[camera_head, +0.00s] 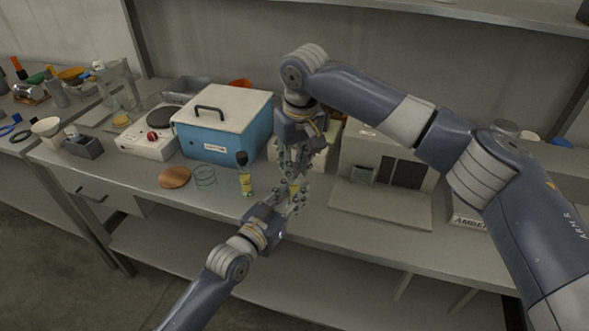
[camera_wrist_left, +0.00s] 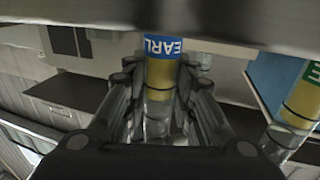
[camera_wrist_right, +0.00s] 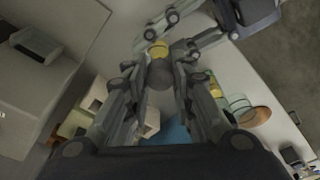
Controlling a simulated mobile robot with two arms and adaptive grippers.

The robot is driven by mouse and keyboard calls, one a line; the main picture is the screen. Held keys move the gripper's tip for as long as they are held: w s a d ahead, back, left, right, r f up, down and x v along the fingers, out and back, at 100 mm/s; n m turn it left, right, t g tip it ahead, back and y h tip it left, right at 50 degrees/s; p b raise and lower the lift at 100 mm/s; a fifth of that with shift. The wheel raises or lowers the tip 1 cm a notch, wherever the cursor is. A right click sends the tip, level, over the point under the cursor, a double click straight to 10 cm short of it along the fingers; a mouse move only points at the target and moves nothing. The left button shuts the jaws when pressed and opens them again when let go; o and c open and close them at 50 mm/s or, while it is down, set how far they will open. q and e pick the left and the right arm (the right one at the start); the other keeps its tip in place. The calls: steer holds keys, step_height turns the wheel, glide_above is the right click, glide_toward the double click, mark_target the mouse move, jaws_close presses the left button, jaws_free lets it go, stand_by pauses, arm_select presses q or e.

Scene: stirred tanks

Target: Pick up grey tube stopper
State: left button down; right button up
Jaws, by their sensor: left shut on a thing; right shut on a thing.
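My left gripper (camera_head: 284,203) is shut on a clear tube (camera_wrist_left: 160,75) with yellow contents and a blue label reading "EARL". It holds the tube above the front of the bench. My right gripper (camera_head: 295,167) comes from above, pointing down, and is shut on the grey tube stopper (camera_wrist_right: 160,74). In the right wrist view the stopper is between the fingers, in line with the yellow of the tube. I cannot tell whether the stopper is seated in the tube or just clear of it. The fingers hide most of the stopper in the head view.
A second tube (camera_head: 245,181) with a dark stopper and green label stands left of the grippers. Near it are a wire ring stand (camera_head: 205,178), a copper disc (camera_head: 174,177) and a blue box (camera_head: 220,139) with white lid. A grey device (camera_head: 385,172) stands right.

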steer(key=shift+d, duration=0.1)
step_height(320, 180, up, 10)
stand_by(0.6)
arm_select(q)
steer(key=c, duration=1.2)
jaws_free()
steer(key=shift+c, duration=0.2)
arm_select(e)
step_height(320, 180, up, 5)
steer(key=shift+f, duration=0.1)
